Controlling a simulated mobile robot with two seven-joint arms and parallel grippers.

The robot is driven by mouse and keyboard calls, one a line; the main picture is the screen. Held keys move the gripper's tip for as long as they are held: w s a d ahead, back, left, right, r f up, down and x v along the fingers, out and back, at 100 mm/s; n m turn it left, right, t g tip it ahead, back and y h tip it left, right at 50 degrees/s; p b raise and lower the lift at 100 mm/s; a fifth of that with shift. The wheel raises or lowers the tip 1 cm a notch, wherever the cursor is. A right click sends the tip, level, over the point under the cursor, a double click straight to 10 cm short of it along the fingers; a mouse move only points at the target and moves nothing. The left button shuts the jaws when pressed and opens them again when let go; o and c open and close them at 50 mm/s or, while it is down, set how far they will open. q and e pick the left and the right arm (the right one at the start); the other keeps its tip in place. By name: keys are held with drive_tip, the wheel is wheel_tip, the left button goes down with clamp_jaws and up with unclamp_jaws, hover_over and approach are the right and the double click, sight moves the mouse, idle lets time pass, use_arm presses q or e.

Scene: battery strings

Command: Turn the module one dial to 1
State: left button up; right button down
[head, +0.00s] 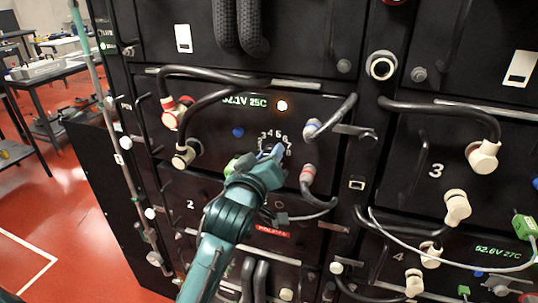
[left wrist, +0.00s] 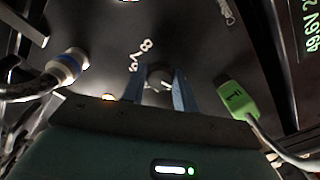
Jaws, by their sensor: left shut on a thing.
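The dial's printed numbers (head: 274,136), about 3 to 8, show above my left gripper (head: 272,152), which hides the dial in the head view. In the left wrist view, the small dark round dial (left wrist: 160,77) sits between the two blue fingers, and my left gripper is shut on it. A few numbers (left wrist: 141,55) show beside it. Which number the dial points to is not clear. My right gripper is not in view.
Thick black cables with a red-ringed connector (head: 170,114) and a blue-ringed connector (head: 313,128) flank the dial. Module 3 (head: 437,171) is at the right. Red floor is open at the left.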

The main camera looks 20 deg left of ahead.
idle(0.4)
use_arm(q)
drive_tip(key=o, duration=1)
drive_tip(key=shift+c, duration=0.2)
